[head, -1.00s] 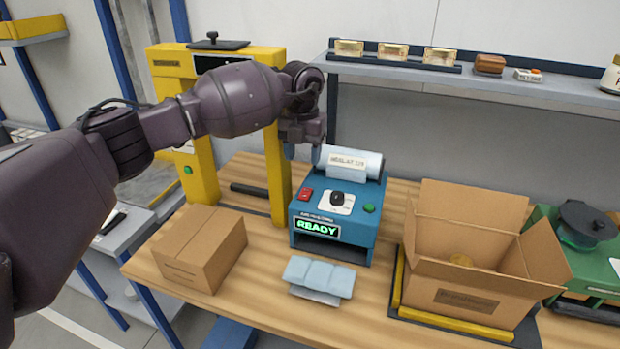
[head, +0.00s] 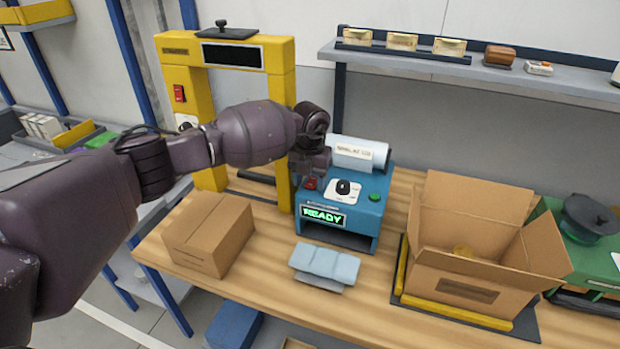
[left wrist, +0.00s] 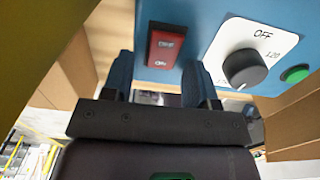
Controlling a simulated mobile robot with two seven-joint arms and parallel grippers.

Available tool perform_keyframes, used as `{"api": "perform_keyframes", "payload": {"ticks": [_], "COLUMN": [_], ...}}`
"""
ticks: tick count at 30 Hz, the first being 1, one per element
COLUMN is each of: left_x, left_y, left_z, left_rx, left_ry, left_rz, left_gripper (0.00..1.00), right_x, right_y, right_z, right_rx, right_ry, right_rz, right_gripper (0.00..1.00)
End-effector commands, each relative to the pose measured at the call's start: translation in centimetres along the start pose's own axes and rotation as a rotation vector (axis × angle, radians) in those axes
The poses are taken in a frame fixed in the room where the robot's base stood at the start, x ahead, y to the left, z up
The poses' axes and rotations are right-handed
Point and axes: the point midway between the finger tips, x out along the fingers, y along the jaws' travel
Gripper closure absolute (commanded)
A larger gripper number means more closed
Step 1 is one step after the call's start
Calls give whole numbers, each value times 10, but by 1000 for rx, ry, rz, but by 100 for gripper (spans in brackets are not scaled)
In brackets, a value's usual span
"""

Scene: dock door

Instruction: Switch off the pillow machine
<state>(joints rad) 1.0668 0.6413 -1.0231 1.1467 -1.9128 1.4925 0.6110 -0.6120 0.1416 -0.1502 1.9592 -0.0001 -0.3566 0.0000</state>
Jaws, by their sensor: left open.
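The pillow machine (head: 362,219) is a blue box on the bench with a film roll on top and a lit green READY display (head: 323,217). Its red rocker switch (head: 311,183) is partly covered by my left gripper (head: 309,170) in the head view. In the left wrist view the red switch (left wrist: 164,46) lies just beyond and between the two blue fingertips of my open left gripper (left wrist: 157,70); contact cannot be told. A black dial (left wrist: 245,68) on a white plate marked OFF and a green button (left wrist: 295,74) are to its right. My right gripper is out of view.
A yellow frame (head: 282,135) stands close left of the machine. A closed carton (head: 206,235) is at front left, folded pillows (head: 325,264) in front, an open carton (head: 467,268) to the right. A shelf (head: 480,71) with small items is behind.

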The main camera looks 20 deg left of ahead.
Motion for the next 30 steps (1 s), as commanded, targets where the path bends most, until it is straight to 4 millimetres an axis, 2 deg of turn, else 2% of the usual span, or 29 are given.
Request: {"api": "perform_keyframes", "payload": {"ticks": [7, 17, 23, 30], "left_x": [1, 0, 0, 0], "left_y": [0, 0, 0, 0], "left_z": [0, 0, 2, 6], "left_rx": [0, 0, -1, -2], "left_ry": [0, 0, 26, 156], "left_rz": [0, -1, 0, 2], "left_gripper": [47, 96, 96, 96], "right_x": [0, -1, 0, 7], "right_y": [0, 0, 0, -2], "right_z": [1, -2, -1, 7], "right_rx": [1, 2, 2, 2], "right_ry": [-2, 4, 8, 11], "right_rz": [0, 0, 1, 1], "right_gripper": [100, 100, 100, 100]}}
